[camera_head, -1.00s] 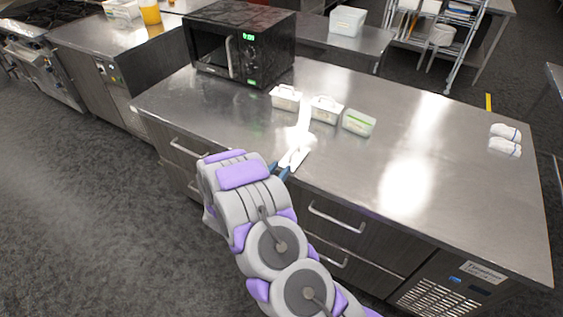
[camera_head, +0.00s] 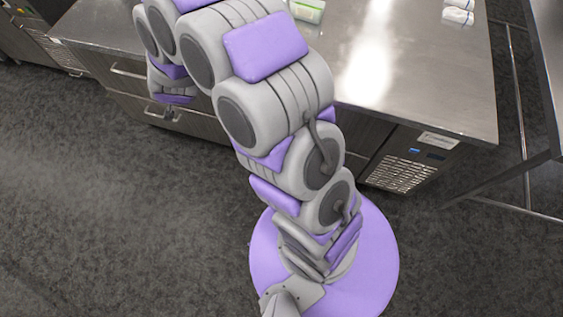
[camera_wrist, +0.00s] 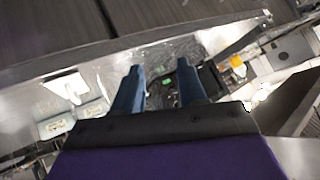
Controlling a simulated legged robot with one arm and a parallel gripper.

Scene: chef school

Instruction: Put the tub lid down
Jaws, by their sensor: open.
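A flat white piece that looks like the tub lid (camera_wrist: 66,86) lies on the steel counter, at the left in the wrist view. It is apart from my gripper. My gripper (camera_wrist: 158,68) is open, with two blue fingers spread and nothing between them. Two pale tubs stand close to the lid: one tub (camera_wrist: 57,125) and another tub (camera_wrist: 94,108). In the head view one clear tub with a greenish edge (camera_head: 307,10) shows at the top edge. My arm and the frame's edge hide the lid and the other tubs there.
The steel counter (camera_head: 425,75) has clear room on its right, with folded white cloths (camera_head: 458,14) at its far right. Drawers with handles (camera_head: 128,70) line its front. A black microwave (camera_wrist: 212,80) shows beyond my fingers. Another table (camera_head: 545,70) stands at the right.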

